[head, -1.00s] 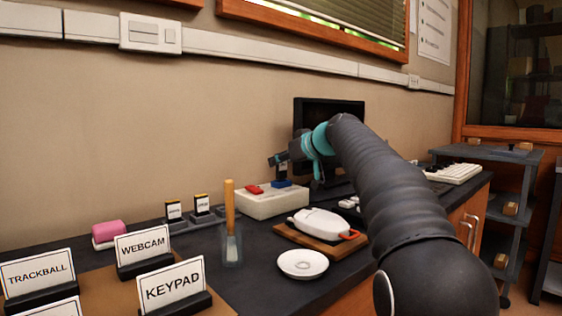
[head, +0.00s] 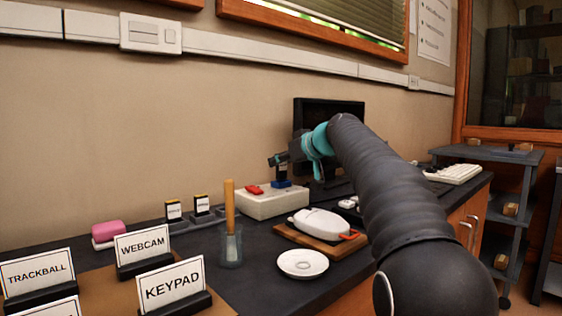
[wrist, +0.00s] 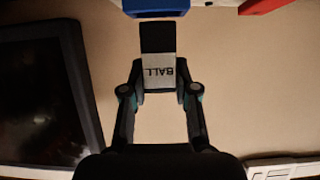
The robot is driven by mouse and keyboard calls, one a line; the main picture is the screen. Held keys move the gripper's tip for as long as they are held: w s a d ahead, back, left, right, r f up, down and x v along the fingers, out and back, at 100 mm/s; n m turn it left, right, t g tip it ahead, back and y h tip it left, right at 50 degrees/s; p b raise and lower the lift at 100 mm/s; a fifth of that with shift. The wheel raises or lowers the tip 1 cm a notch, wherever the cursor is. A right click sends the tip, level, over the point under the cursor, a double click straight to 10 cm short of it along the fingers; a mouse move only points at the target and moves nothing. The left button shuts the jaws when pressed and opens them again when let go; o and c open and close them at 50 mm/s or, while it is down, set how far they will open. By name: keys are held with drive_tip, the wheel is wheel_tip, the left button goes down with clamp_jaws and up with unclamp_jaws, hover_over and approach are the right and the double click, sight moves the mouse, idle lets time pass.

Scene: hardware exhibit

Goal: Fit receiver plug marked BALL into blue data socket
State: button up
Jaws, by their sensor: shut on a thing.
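The receiver plug marked BALL (wrist: 159,68) has a pale label and a dark end. In the wrist view my gripper (wrist: 160,92) is shut on its labelled end. The socket is on top of a pale box (head: 272,205).
A red part (head: 254,190) sits beside the blue socket on the box. A monitor (head: 330,108) stands close behind my arm. A brush in a clear cup (head: 231,248), a white device on a wooden board (head: 290,233) and a saucer (head: 303,264) stand in front.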

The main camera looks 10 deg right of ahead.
drive_tip(key=shift+f+b, duration=0.95)
drive_tip(key=shift+f, duration=0.05)
idle(0.6)
drive_tip(key=o, duration=1.4)
drive_tip(key=shift+r, duration=0.1)
drive_tip(key=shift+r+p, duration=3.05)
drive_tip(key=shift+r, duration=0.45)
